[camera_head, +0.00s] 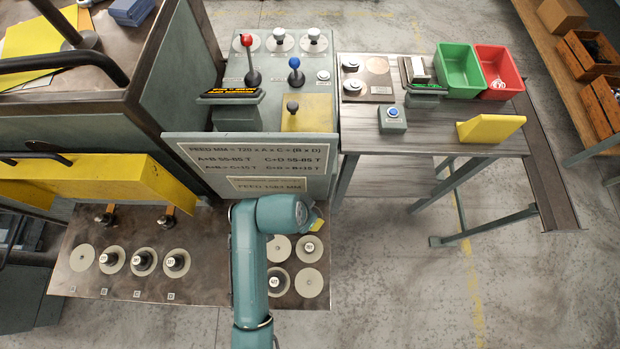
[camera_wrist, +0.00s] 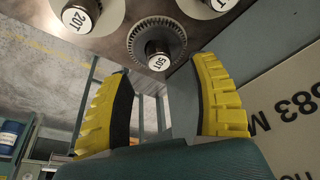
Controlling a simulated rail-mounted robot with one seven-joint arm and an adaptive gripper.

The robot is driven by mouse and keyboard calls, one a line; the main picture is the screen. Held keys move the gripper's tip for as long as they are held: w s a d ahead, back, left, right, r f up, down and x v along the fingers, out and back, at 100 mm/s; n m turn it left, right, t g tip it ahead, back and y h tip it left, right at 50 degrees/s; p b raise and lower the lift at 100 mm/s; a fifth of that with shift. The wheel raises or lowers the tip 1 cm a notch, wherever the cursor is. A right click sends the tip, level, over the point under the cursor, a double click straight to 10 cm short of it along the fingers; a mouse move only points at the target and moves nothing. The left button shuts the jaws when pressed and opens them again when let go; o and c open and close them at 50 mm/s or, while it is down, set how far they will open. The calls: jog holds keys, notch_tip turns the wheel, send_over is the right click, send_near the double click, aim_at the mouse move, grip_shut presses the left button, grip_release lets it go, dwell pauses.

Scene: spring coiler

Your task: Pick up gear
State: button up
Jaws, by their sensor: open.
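In the wrist view a toothed gear marked 50T (camera_wrist: 157,42) sits on a brown panel, with a black hub and a white cap. My gripper (camera_wrist: 164,68) is open and empty, its two yellow fingers apart at either side below this gear. A hub marked 20T (camera_wrist: 80,16) shows at the upper left, and another capped hub (camera_wrist: 220,4) is cut off at the top right. In the head view my arm hides part of the right-hand gear group; one finger (camera_head: 317,224) shows beside it, above a hub with a white cap (camera_head: 310,247).
In the head view several round discs and capped hubs (camera_head: 144,260) line the brown panel (camera_head: 205,288) on the left. A grey sign plate (camera_head: 250,165) stands close behind my gripper. A side table (camera_head: 450,140) holds green (camera_head: 459,70) and red (camera_head: 498,72) bins.

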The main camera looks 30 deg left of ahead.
jog(key=b+x, duration=0.1)
jog(key=x, duration=0.3)
jog(key=shift+w+d+f, duration=0.1)
jog(key=shift+f, duration=0.3)
grip_shut()
